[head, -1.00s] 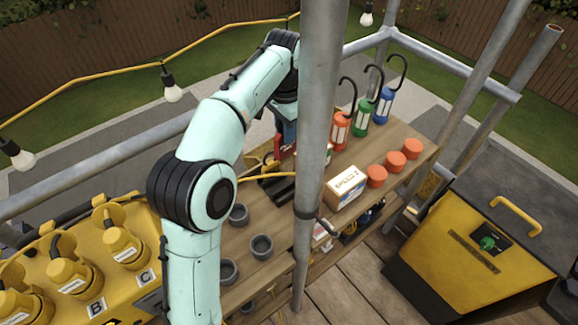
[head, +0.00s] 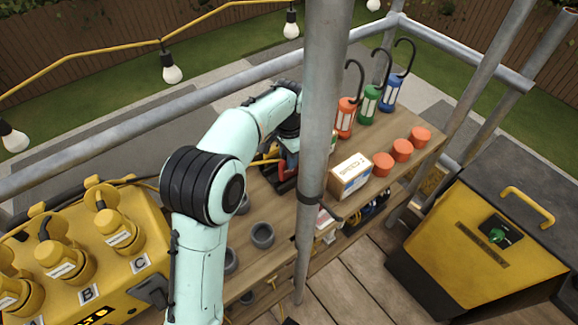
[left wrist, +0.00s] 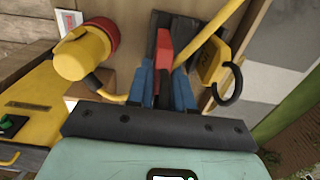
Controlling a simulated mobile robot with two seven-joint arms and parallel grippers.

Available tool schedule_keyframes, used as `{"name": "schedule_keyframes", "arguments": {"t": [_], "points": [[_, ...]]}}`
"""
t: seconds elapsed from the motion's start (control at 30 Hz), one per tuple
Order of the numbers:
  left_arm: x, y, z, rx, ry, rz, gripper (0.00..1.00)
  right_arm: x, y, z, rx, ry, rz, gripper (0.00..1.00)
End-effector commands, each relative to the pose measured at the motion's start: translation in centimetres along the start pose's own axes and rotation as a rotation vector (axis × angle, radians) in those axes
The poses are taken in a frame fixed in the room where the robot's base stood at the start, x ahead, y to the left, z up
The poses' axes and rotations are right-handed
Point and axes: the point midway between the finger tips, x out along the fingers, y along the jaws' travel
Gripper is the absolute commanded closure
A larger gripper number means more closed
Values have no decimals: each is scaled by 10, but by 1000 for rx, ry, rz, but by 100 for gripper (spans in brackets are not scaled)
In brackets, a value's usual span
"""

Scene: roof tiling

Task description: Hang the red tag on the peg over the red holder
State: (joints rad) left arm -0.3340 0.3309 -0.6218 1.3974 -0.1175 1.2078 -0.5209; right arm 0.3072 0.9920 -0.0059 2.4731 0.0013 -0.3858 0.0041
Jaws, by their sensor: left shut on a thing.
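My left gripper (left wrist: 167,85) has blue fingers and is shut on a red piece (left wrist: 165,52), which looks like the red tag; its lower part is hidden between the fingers. In the head view the gripper (head: 288,150) is over the bench, partly behind the grey pole, with red showing at the fingers. A dark stand or base lies just beyond the red piece in the left wrist view (left wrist: 162,28). I cannot make out the peg or the red holder for certain. My right gripper is not in view.
A grey upright pole (head: 318,120) stands close to my left arm. On the wooden bench are a white-and-blue box (head: 350,175), orange-red caps (head: 402,150), hooked red (head: 346,117), green and blue lanterns, and grey cups (head: 262,235). A yellow cable crosses near the fingers in the left wrist view (left wrist: 205,35).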

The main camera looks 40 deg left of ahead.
Motion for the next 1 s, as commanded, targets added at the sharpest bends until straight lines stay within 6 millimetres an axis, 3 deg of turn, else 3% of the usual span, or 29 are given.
{"name": "schedule_keyframes", "arguments": {"t": [0.23, 0.7, 0.73, 0.8, 1.0], "points": [[33, 0, 1, 0, -3, 1, 100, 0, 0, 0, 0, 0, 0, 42], [42, 0, 1, 0, -2, 0, 100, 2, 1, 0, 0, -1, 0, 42], [41, 0, 0, 0, -2, 0, 69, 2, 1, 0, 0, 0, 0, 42], [41, 1, 0, 0, -2, 0, 54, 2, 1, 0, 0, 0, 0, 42], [40, 1, 0, 0, -2, 0, 54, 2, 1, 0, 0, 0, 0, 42]]}}
